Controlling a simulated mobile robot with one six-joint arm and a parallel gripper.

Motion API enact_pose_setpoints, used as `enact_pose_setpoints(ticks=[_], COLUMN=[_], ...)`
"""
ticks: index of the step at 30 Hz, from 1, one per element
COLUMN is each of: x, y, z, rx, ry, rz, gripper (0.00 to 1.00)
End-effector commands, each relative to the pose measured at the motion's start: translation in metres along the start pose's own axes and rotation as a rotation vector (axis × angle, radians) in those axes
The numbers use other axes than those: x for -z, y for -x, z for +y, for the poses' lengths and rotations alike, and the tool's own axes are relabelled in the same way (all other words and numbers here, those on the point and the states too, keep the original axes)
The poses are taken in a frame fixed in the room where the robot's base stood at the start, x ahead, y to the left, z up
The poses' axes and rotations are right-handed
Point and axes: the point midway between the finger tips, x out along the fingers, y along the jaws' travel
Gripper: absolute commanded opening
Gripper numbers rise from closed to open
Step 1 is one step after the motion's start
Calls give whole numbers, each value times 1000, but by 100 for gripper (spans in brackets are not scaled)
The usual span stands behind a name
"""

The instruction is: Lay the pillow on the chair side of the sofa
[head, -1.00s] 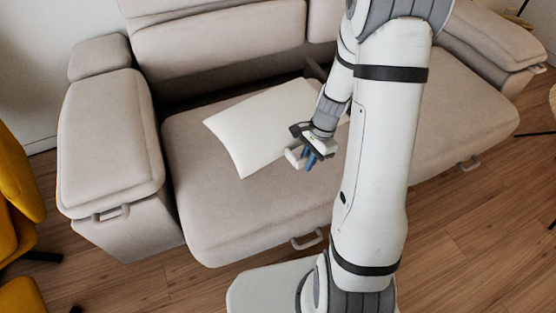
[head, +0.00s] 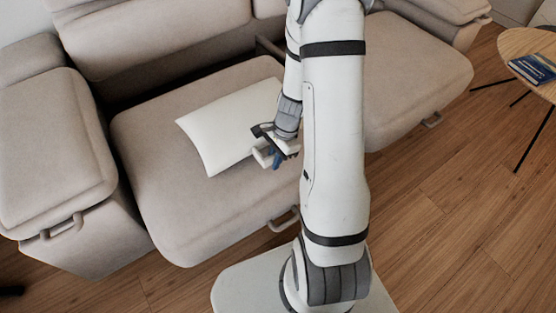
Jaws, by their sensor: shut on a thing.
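The white pillow (head: 217,130) is over the left seat of the beige sofa (head: 165,215), in the head view. I cannot tell whether all of it rests on the seat or part of it is held just above. My gripper (head: 273,160) is at the pillow's right end, shut on it. The fingers partly cover that end, and my arm hides the sofa's middle. The chair is not clearly in view now.
The sofa's left armrest (head: 50,150) rises beside the left seat. Its right seat (head: 410,85) is bare where visible. A round wooden table (head: 515,45) with books (head: 535,68) stands at the right. Open wooden floor (head: 450,210) lies in front.

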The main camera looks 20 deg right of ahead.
Motion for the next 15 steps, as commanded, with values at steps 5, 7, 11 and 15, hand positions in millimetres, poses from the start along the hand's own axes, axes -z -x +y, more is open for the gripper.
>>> enact_pose_setpoints(ticks=[5, 7, 11, 15], x=[1, 1, 2, 1], y=[-2, -2, -6, -5], z=[-1, -1, -1, 0], rx=[3, 2, 2, 1], ry=[2, 2, 2, 2], rz=[2, 2, 1, 1], gripper=[0, 0, 0, 22])
